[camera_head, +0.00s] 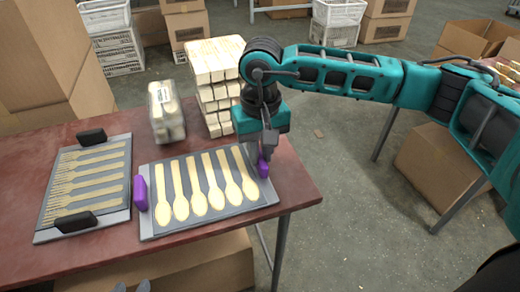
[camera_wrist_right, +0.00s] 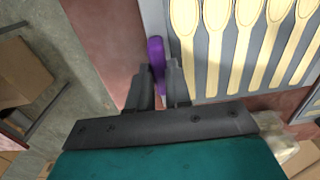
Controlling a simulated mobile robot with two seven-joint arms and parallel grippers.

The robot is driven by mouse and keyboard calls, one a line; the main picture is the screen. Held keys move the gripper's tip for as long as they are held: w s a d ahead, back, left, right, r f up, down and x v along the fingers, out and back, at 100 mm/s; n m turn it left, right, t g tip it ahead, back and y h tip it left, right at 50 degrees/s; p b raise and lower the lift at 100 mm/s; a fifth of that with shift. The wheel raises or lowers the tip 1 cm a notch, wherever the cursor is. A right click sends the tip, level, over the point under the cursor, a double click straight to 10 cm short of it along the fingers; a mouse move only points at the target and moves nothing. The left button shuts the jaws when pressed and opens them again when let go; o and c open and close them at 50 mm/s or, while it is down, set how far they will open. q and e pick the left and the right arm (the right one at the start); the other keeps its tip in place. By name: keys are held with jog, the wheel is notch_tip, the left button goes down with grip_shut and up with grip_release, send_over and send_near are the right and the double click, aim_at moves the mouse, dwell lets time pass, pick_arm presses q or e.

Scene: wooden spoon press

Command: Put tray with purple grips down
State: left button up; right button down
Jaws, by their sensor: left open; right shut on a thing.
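The tray with purple grips (camera_head: 230,213) is grey and holds a row of wooden spoons. It looks level at the front right of the red table, resting on it or very close above it; I cannot tell which. Its left purple grip (camera_head: 141,193) is free. My right gripper (camera_head: 264,157) is shut on the right purple grip (camera_head: 262,168), and the wrist view shows this grip (camera_wrist_right: 155,52) between the fingers (camera_wrist_right: 160,72). My left gripper (camera_head: 132,286) shows only its fingertips at the bottom edge, apart and empty, nearer than the tray.
A second tray with black grips (camera_head: 122,214) holds wooden forks, close on the left. Behind stand a wrapped spoon bundle (camera_head: 166,112) and stacked wooden bundles (camera_head: 214,85). Cardboard boxes (camera_head: 50,60) stand at the back left. The table's right edge is close to the tray.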

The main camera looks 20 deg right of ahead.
jog(key=shift+f, duration=0.15)
jog(key=c, duration=1.1)
grip_release()
jog(key=shift+o, duration=0.2)
